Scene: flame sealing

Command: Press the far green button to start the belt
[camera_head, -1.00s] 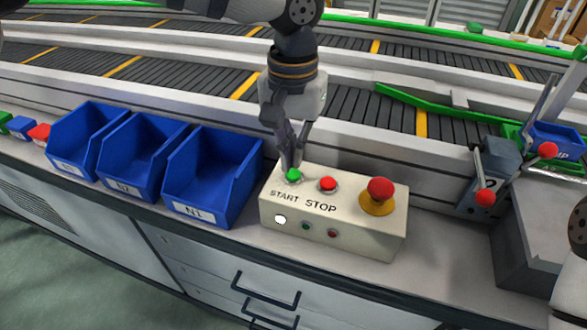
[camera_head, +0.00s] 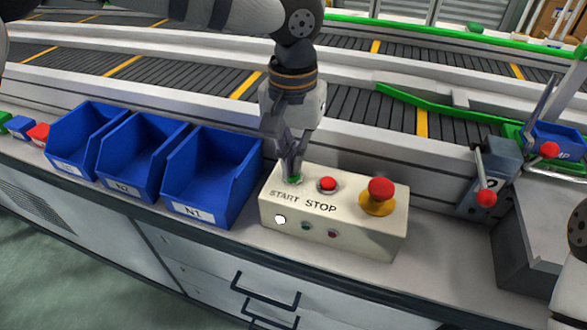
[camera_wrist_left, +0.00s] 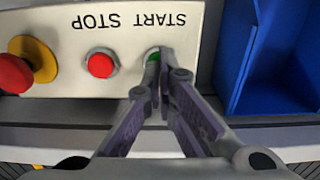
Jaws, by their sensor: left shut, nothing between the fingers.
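The cream control box (camera_head: 345,236) stands on the bench, marked START and STOP. The green START button (camera_head: 296,180) is mostly hidden under my left gripper (camera_head: 291,176), which points down with its fingers shut and empty. The fingertips are at the button and seem to touch it; I cannot tell how deep it is pushed. In the left wrist view, a bit of the green button (camera_wrist_left: 153,57) shows beside the fingertips (camera_wrist_left: 160,60). The red STOP button (camera_head: 327,184) is just to the right. My right gripper is not in view.
A red emergency knob (camera_head: 380,188) on a yellow base sits on the box's right end. Blue bins (camera_head: 212,176) stand close on the left. The conveyor belt (camera_head: 345,119) runs behind. A grey lever unit (camera_head: 490,172) with red knobs stands on the right.

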